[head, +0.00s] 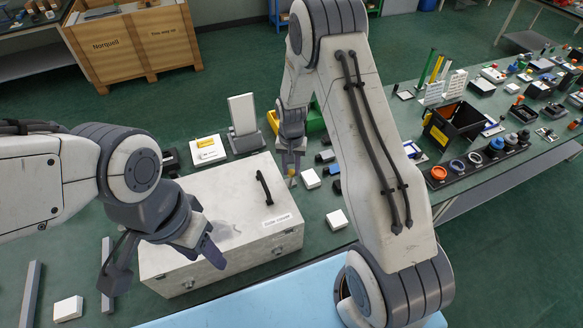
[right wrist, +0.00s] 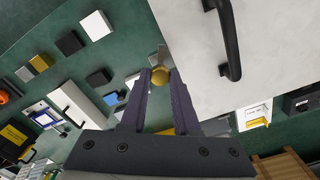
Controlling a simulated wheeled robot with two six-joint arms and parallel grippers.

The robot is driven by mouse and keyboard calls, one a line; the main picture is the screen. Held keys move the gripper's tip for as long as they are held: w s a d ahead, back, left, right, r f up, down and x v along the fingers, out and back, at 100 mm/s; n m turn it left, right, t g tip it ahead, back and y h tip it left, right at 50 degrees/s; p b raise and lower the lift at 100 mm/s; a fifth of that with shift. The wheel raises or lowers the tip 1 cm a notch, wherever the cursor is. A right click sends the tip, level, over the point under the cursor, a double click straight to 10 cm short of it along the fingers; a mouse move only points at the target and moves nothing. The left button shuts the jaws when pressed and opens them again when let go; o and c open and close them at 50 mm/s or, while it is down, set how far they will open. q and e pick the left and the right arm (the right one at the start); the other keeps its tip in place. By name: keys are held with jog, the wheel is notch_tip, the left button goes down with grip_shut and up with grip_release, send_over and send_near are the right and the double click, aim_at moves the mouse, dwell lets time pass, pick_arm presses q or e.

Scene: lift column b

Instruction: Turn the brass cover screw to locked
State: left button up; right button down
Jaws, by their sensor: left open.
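A brass round head (right wrist: 160,76), which looks like the cover screw, shows between the fingertips of my right gripper (right wrist: 161,82) in the right wrist view. In the head view a small brass spot (head: 292,172) shows at the tips of my right gripper (head: 291,168), by the back right edge of the pale case (head: 165,235). The fingertips are close around the brass; whether they press on it is unclear. The screw's lock marks are not readable. My left gripper (head: 206,232) is open and empty over the case's left part, near a pale see-through piece (head: 226,232).
The case has a black handle (head: 264,188) on top, right of the brass in the right wrist view. White blocks (head: 337,220) and small dark parts lie right of it. A white stand (head: 243,116) is behind. A black bin (head: 456,124) stands further right.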

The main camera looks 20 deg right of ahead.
jog(key=shift+m, duration=0.3)
jog(key=shift+f+m+b, duration=0.1)
jog(key=shift+m+b, duration=0.6)
jog(key=shift+m, duration=0.3)
jog(key=m+b, duration=0.1)
jog(key=m, duration=0.1)
jog(key=shift+m, duration=0.3)
jog(key=m+b, duration=0.1)
jog(key=m, duration=0.2)
jog(key=shift+m+b, duration=0.45)
jog(key=shift+m, duration=1.35)
jog(key=c, duration=0.6)
grip_release()
jog(key=shift+c, duration=0.2)
